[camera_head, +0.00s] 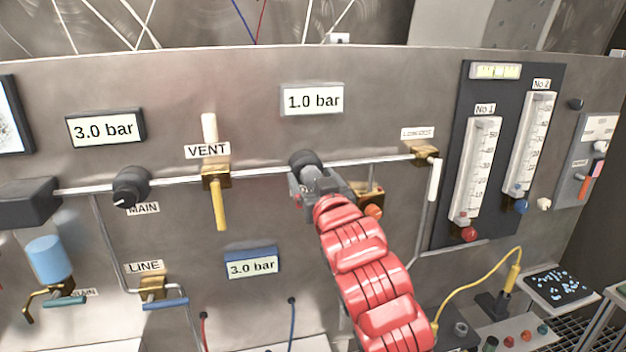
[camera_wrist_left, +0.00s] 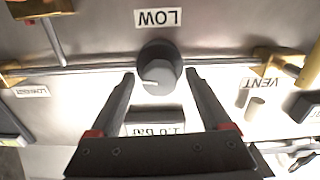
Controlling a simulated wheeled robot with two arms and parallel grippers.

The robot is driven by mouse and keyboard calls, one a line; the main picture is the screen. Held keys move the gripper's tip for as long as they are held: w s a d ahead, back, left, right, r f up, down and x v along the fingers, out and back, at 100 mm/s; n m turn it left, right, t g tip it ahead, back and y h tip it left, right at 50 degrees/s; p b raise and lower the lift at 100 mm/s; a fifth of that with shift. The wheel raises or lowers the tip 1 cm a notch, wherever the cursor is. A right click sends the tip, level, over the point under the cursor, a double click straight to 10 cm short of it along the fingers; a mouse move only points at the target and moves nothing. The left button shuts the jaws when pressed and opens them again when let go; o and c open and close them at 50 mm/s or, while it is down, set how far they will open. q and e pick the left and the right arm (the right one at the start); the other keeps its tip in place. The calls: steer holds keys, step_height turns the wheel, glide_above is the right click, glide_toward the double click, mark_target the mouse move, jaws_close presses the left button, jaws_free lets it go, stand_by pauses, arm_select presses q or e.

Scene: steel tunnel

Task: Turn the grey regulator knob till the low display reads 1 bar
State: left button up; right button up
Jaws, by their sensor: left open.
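The regulator knob (camera_head: 303,157), dark-rimmed with a grey face, sits on the pipe below the low display (camera_head: 313,100), which reads 1.0 bar. In the left wrist view the knob (camera_wrist_left: 158,75) appears upside down under the LOW label (camera_wrist_left: 158,18), with a pale pointer mark on its face. My left gripper (camera_head: 312,178) is at the knob, partly covering it in the head view. In the wrist view its open fingers (camera_wrist_left: 160,76) stand on either side of the knob, with a visible gap at each side. My right gripper is not in view.
A MAIN knob (camera_head: 130,187) and a 3.0 bar display (camera_head: 106,128) are at left. The VENT valve with yellow handle (camera_head: 218,205) is left of my gripper, the LOW-OUT valve (camera_head: 425,155) right. A blue-framed 3.0 bar display (camera_head: 252,264) is below. Flow meters (camera_head: 478,170) stand at right.

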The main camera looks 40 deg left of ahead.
arm_select(q)
steer(key=b+v, duration=0.5)
steer(key=v, duration=1.2)
steer(key=shift+s, duration=0.2)
steer(key=shift+d, duration=0.1)
